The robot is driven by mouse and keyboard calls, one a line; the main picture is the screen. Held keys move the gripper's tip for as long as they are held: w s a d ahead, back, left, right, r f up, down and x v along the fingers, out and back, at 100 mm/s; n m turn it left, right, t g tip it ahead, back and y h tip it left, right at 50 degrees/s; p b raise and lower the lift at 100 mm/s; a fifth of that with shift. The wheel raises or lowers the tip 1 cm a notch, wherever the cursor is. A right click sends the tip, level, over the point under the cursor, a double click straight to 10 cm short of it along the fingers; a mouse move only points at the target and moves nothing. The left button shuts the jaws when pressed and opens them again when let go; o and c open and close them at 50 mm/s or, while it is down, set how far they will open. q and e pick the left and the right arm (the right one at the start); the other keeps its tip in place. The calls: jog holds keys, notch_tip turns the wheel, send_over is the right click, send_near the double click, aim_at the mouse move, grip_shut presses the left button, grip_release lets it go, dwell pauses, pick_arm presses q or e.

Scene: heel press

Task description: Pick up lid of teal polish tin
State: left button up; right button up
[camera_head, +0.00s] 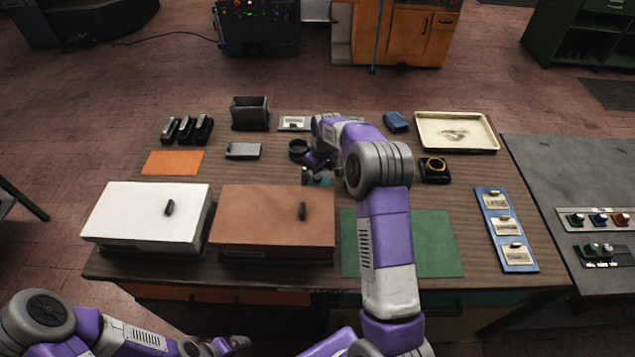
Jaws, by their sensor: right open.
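A small teal round piece (323,181), which looks like the lid of the teal polish tin, lies on the table behind the brown box, partly hidden by my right gripper. A dark round open tin (298,149) stands just behind it, to the left. My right gripper (314,179) is open and points down at the teal piece. I cannot tell whether its fingers touch it. My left gripper (237,343) is low in front of the table, away from the objects; its jaws are too small to read.
A white box (145,212) and a brown box (270,216) stand at the front left. A green mat (436,243) lies under my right arm. A cream tray (487,149), a black holder with a ring (435,178) and a blue label board (491,229) are at right.

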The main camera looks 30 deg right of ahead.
jog(key=shift+w+f, duration=0.2)
jog(key=shift+f, duration=1)
jog(key=c, duration=0.5)
